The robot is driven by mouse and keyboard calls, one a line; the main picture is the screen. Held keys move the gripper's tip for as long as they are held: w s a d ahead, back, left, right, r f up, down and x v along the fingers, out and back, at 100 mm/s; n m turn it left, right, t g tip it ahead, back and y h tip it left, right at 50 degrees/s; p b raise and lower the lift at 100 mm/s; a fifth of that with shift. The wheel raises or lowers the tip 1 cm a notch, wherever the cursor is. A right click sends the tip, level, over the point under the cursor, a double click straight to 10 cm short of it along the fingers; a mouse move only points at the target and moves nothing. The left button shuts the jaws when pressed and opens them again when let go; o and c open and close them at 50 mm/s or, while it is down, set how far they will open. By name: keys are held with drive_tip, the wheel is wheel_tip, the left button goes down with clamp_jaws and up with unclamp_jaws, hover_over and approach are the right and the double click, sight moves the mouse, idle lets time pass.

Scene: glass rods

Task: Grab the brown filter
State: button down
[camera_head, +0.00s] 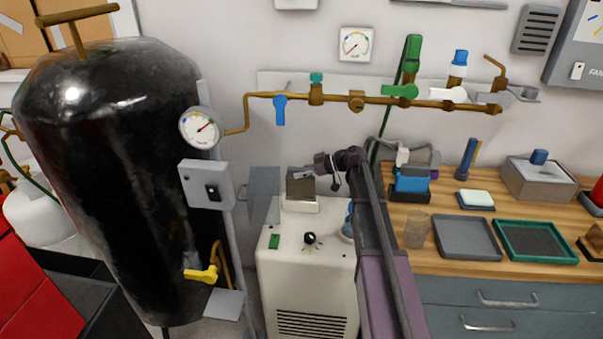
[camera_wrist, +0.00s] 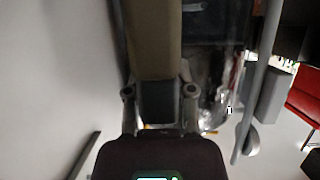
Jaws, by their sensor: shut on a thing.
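The brown filter (camera_wrist: 153,40) is a blocky brown piece that fills the upper middle of the wrist view. My gripper (camera_wrist: 158,92) is shut on it, with one finger on each side. A dark blue-grey part shows between the fingers below the brown face. In the head view, my gripper (camera_head: 306,174) is at the top of a small dark brownish block, which I take to be the filter (camera_head: 300,189). The block is just above a white base on the white cabinet. I cannot tell whether it touches that base.
The white cabinet (camera_head: 310,270) has a black knob and green switch on top. A black tank (camera_head: 110,180) stands left, with a gauge and grey switch box beside it. A brass pipe with valves (camera_head: 375,100) runs along the wall. Trays (camera_head: 467,250) lie on the right bench.

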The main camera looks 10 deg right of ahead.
wheel_tip(320, 180, up, 2)
drive_tip(key=shift+r+p, duration=0.15)
drive_tip(key=shift+p, duration=0.65)
drive_tip(key=s+a, duration=0.2)
drive_tip(key=s, duration=0.6)
drive_tip(key=s+a, duration=0.3)
drive_tip(key=s, duration=0.6)
drive_tip(key=shift+a, duration=0.3)
